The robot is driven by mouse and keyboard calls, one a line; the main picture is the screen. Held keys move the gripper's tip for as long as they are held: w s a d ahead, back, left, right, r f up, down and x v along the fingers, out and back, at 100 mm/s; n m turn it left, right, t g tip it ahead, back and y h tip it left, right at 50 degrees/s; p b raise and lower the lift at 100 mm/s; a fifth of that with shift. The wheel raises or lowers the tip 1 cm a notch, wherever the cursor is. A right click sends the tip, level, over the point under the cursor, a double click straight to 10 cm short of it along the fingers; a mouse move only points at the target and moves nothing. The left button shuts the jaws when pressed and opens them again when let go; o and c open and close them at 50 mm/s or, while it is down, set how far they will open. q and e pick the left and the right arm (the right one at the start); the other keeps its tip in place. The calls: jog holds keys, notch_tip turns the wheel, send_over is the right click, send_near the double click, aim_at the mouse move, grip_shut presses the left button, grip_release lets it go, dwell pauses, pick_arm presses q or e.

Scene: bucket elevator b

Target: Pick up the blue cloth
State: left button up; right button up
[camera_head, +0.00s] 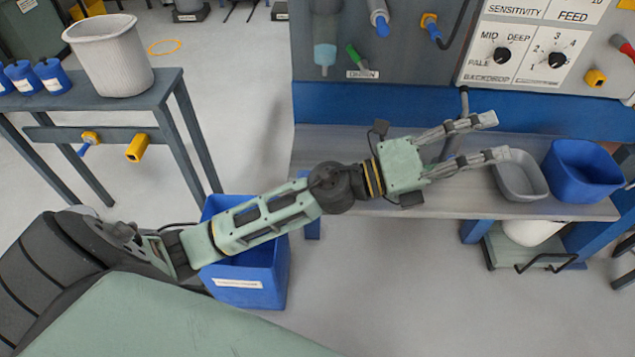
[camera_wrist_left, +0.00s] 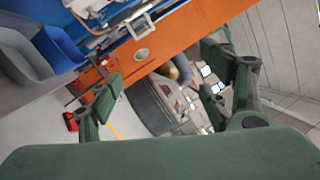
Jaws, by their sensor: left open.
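I cannot make out a blue cloth in either view. My left gripper (camera_head: 493,138) reaches over the grey bench shelf (camera_head: 330,165) in the head view, its two fingers spread apart with nothing between them. The fingertips are at the left side of a small grey tub (camera_head: 518,178). In the wrist view the open fingers of my left gripper (camera_wrist_left: 162,90) show, and the blue tub (camera_wrist_left: 60,48) is at the upper left. My right gripper is not in view.
A blue bin (camera_head: 255,275) stands on the floor under my left arm. A dark table (camera_head: 165,85) with a ribbed white bin (camera_head: 110,58) and blue bottles (camera_head: 50,75) is at the left. A control panel (camera_head: 545,45) rises behind the shelf. Open floor lies between table and bench.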

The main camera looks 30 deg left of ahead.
pick_arm(q)
jog(key=s+a+f+m+g+y, duration=0.25)
jog(key=f+m+g+y, duration=0.25)
jog(key=f+m+g, duration=0.75)
jog(key=a+f+y, duration=0.2)
jog(key=a+y, duration=0.2)
jog(key=a, duration=0.5)
jog(key=w+a+f+m+y, duration=0.1)
jog(key=a+f+y, duration=0.1)
jog(key=a, duration=0.8)
jog(key=a+f+m+g+y, duration=0.1)
jog(key=a+f+y, duration=0.1)
jog(key=a+y, duration=0.3)
jog(key=shift+w+a+y, duration=0.15)
jog(key=shift+w+a, duration=0.05)
jog(key=shift+a, duration=0.9)
jog(key=shift+w+a+y, duration=0.15)
jog(key=shift+a, duration=0.95)
jog(key=f, duration=0.2)
jog(key=f+p, duration=0.1)
jog(key=f, duration=0.1)
jog(key=d+f+p, duration=0.1)
jog(key=f, duration=0.1)
jog(key=shift+f, duration=0.1)
jog(key=shift+w+f, duration=0.1)
jog(key=shift+f, duration=0.5)
jog(key=c, duration=1.3)
jog(key=shift+r, duration=0.1)
